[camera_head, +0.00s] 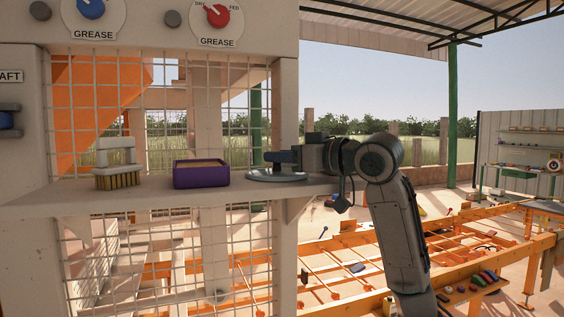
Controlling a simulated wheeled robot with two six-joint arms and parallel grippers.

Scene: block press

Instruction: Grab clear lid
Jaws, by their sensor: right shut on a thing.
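The clear lid (268,175) is a flat, round, greyish disc on the right part of the pale shelf (70,196). A dark knob or handle shows at its top. My right gripper (284,157) reaches in from the right at shelf height and is shut on the lid at its top. The lid looks to be on the shelf or just above it; I cannot tell which. The fingertips are small and partly merge with the dark knob. My left gripper is not in view.
A purple box (201,179) with yellowish contents stands left of the lid. A brush (117,165) with bristles down stands further left. A wire mesh (160,120) rises behind the shelf. Orange rails (480,260) and a bench with small objects lie at the right.

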